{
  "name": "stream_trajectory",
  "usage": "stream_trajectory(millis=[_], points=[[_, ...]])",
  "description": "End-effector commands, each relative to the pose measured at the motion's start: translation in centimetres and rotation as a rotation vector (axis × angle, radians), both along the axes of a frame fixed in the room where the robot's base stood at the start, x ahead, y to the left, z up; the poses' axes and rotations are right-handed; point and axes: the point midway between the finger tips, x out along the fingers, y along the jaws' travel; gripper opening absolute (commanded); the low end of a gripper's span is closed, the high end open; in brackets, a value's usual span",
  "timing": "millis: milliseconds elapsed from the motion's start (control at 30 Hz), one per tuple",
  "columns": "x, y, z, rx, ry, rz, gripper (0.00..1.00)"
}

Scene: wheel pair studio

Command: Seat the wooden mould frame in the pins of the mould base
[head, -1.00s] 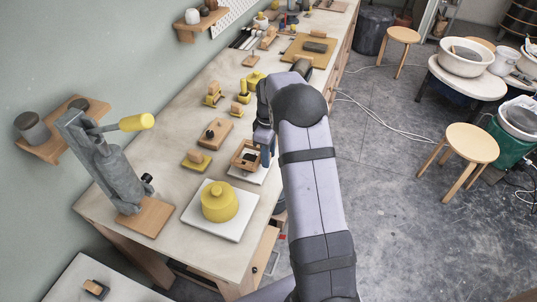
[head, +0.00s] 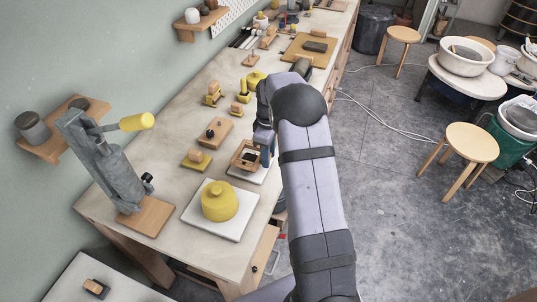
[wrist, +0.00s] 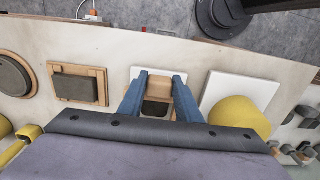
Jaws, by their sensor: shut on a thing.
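The wooden mould frame (head: 239,157) is a small brown open frame with a dark opening, at the near right edge of the bench in the head view. My gripper (head: 262,154) is shut on it, its blue fingers at the frame's right side. In the wrist view the two blue fingers of my gripper (wrist: 160,92) stand on either side of the wooden frame (wrist: 159,85), with a dark patch below it. A white slab, likely the mould base (head: 259,176), lies under the frame. Its pins are hidden, and I cannot tell whether the frame touches it.
A yellow round lidded form (head: 219,203) sits on a white board (head: 240,228) nearby. A wooden block with a dark knob (head: 214,131) and a yellow-based block (head: 197,159) lie to the left. A grey lever press (head: 120,178) stands at the far left.

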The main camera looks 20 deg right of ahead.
Motion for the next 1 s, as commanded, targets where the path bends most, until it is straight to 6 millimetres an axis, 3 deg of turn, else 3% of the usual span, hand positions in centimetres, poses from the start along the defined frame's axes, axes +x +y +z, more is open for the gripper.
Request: stream_trajectory(millis=[1000], points=[[0.0, 0.0, -2.7, 0.000, 0.000, 0.000, 0.07]])
